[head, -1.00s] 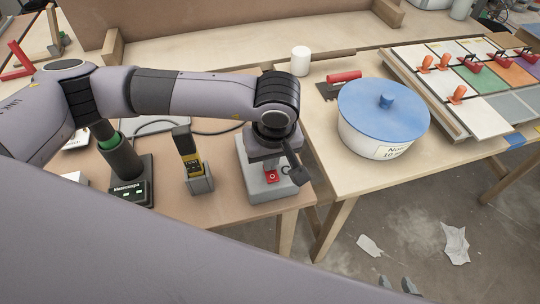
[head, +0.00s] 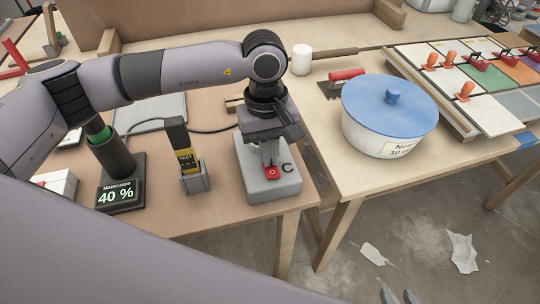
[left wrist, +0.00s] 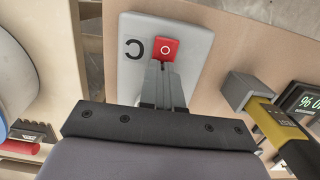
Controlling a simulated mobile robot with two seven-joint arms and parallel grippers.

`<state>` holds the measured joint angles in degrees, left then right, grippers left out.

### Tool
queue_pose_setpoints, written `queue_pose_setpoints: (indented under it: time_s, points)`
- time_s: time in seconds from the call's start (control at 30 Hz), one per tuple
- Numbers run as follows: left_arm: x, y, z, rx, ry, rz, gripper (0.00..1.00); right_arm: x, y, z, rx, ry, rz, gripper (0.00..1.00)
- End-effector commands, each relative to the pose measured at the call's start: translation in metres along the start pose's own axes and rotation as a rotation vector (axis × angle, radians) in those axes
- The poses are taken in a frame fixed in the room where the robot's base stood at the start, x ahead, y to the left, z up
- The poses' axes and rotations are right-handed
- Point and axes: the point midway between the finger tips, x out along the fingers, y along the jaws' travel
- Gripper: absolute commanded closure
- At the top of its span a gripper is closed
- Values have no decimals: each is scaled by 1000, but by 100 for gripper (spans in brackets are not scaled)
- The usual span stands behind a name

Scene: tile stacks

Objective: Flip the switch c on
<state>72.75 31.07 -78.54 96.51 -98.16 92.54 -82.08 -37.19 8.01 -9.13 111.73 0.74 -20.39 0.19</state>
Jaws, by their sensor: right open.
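Switch c is a grey box (head: 285,184) with a black letter C and a red rocker (head: 272,173) marked with a white O. It stands at the front right of the brown table. It also shows in the left wrist view, with its red rocker (left wrist: 167,49) at the top centre. My left gripper (head: 270,164) points down over the box, its fingertips at the rocker's edge. In the left wrist view its fingers (left wrist: 162,66) are together with nothing between them. I cannot tell whether they touch the rocker.
A yellow and black tester (head: 187,160) stands in a grey holder left of the box. A moisture meter (head: 117,195) reading 40 % is further left. A white tub with a blue lid (head: 385,110) and a red-handled trowel (head: 345,77) are on the right table.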

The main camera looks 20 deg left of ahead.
Motion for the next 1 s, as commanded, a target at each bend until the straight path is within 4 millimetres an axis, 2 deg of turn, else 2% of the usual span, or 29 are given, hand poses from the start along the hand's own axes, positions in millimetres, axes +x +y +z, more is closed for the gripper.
queue_pose_setpoints:
  time_s: [0.03, 0.43, 0.77, 0.87, 1.0]
  points:
    - [11, -4, 2, -2, -6, -19, 100, 1, 0, 1, 0, 1, 0, 57]
    - [11, -3, 21, 6, -14, -17, 100, 2, 0, 3, 0, 1, 0, 57]
    - [10, -2, 23, 10, -14, -14, 100, 2, 0, 3, 0, 2, 0, 57]
    - [4, -1, 23, 9, -11, -12, 100, 0, 0, 0, 0, 2, 0, 57]
    - [-18, 3, 24, 3, 2, -4, 100, -4, 0, -6, -1, 2, 0, 57]
